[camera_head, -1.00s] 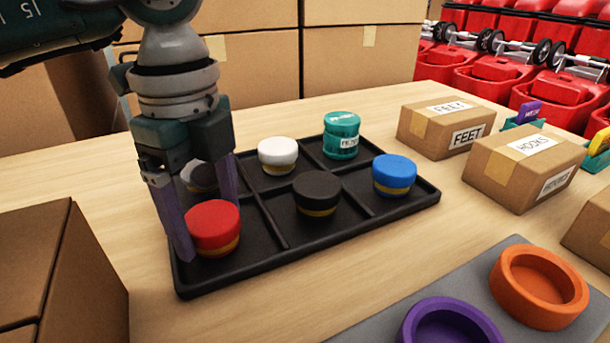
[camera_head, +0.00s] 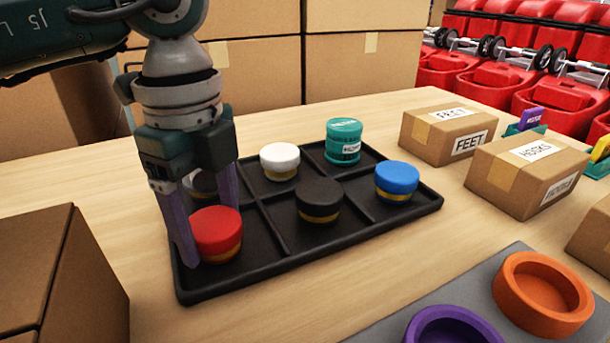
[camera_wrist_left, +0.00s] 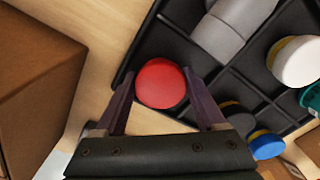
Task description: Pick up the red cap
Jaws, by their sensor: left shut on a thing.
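The red cap (camera_head: 217,228), with a yellow lower band, stands upright in the near-left compartment of the black tray (camera_head: 205,291). My left gripper (camera_head: 212,236) points down with its purple fingers on either side of the cap, shut on it. In the left wrist view the round red top (camera_wrist_left: 160,83) lies between the two fingertips (camera_wrist_left: 160,88). The cap's far side is partly hidden in the head view. My right gripper is in neither view.
Other compartments hold a black cap (camera_head: 319,199), a blue cap (camera_head: 397,180), a white cap (camera_head: 280,160), a teal jar (camera_head: 343,141) and a partly hidden item behind the fingers. Cardboard boxes (camera_head: 520,175) stand right. A grey mat (camera_head: 470,285) bears orange and purple rings. A large box (camera_head: 50,270) stands near left.

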